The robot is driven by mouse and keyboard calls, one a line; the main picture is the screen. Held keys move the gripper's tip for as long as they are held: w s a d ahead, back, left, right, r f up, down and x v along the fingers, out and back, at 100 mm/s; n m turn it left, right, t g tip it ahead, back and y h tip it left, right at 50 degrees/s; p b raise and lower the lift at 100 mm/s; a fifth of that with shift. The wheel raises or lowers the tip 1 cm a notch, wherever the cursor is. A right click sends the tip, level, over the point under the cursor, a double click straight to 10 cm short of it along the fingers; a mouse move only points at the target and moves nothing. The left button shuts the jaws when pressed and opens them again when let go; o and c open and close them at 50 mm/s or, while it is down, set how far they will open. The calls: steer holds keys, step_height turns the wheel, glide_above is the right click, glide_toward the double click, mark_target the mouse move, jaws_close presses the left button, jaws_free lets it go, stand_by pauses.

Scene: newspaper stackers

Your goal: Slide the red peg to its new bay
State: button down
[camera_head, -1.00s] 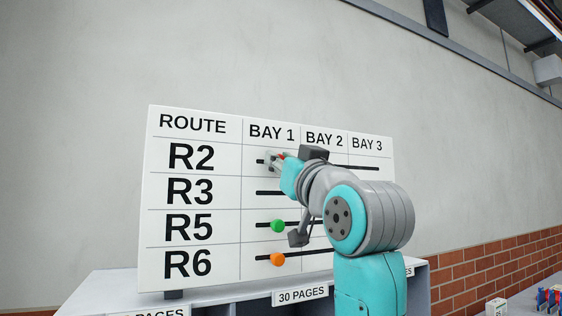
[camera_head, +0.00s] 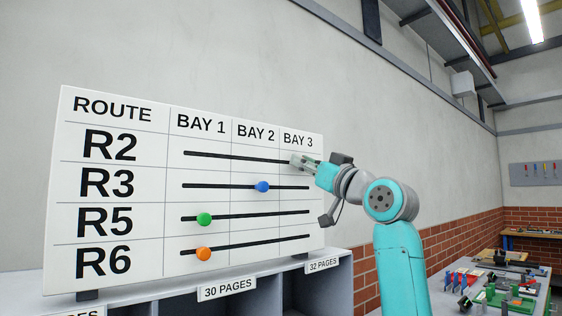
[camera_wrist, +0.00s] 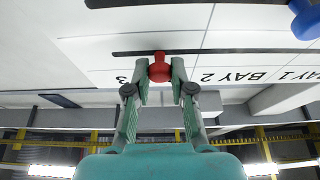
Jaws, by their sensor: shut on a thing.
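The red peg (camera_wrist: 159,67) sits between the fingers of my gripper (camera_wrist: 159,77) in the wrist view, which shows the board upside down. My gripper is shut on it. In the head view my gripper (camera_head: 301,162) is at the R2 slot (camera_head: 240,157), in the BAY 3 column of the white route board (camera_head: 148,170). The peg itself is hidden by the fingers there. A short stretch of slot shows beyond the peg in the wrist view, on the side away from BAY 2.
A blue peg (camera_head: 262,187) is on R3 under BAY 2. A green peg (camera_head: 204,219) on R5 and an orange peg (camera_head: 204,254) on R6 are under BAY 1. Grey shelving (camera_head: 265,298) stands below the board. A cluttered bench (camera_head: 470,302) is at the right.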

steer(key=shift+w+d+r, duration=0.1)
steer(key=shift+w+d, duration=0.5)
steer(key=shift+d, duration=0.35)
steer(key=c, duration=1)
jaws_free()
steer(key=shift+d, duration=0.1)
steer(key=v, duration=1.2)
